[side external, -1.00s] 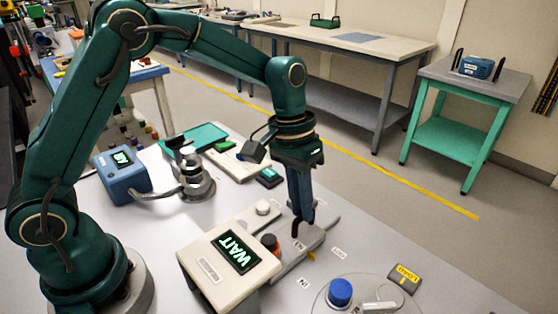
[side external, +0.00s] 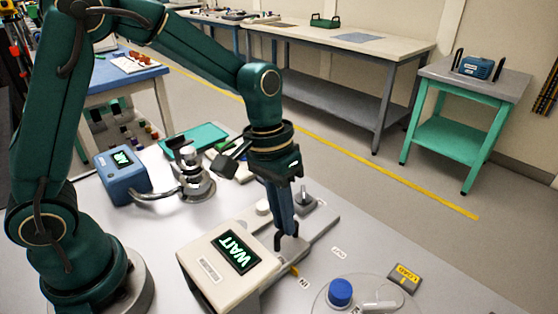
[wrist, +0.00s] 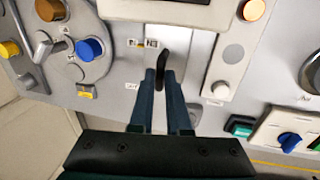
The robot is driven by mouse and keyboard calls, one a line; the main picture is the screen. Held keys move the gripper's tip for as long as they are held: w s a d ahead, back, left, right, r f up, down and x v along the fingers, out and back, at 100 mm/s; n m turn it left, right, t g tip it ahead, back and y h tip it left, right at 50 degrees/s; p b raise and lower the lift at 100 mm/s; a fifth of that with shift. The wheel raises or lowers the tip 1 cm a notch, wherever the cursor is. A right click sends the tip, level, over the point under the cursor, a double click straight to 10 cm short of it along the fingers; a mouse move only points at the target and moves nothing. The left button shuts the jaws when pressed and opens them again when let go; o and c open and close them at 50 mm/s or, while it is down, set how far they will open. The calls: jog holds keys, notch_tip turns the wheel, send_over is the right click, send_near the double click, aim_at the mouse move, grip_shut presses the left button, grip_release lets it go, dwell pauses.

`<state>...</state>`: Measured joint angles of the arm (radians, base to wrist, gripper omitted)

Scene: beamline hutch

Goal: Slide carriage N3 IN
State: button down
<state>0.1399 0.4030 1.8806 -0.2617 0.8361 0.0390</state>
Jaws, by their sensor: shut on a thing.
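Carriage N3 (wrist: 172,42) is a grey sliding block, with an N3 tag and a black upright handle (wrist: 164,62), in the wrist view. My gripper (wrist: 165,76) is shut on that handle. In the side view my gripper (side external: 289,243) reaches down beside the cream WAIT console (side external: 213,266), and the dark handle shows at its tips. A yellow pointer (side external: 295,271) on the carriage side lies close to the IN label (side external: 304,283). The OUT label (side external: 338,251) is farther back along the track. The fingers hide part of the carriage.
A round plate with a blue knob (side external: 340,292) and a yellow LOAD sign (side external: 403,277) lie to the right. A dark post (side external: 306,202) and a white knob (side external: 263,207) stand behind the gripper.

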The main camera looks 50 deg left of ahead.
jog(key=c, duration=0.9)
grip_release()
jog(key=shift+s, duration=0.2)
jog(key=shift+a+r, duration=0.25)
jog(key=shift+r, duration=1)
jog(key=shift+a+r, duration=0.2)
jog(key=shift+r, duration=1.05)
jog(key=s+a+r+t, duration=0.4)
jog(key=s+r, duration=0.1)
jog(key=r, duration=0.2)
jog(key=s+a+f, duration=0.1)
jog(key=s, duration=0.1)
jog(key=s+a+t+y, duration=0.1)
jog(key=s, duration=0.1)
jog(key=s+a+f+y, duration=0.1)
jog(key=s, duration=0.1)
jog(key=shift+f, duration=0.35)
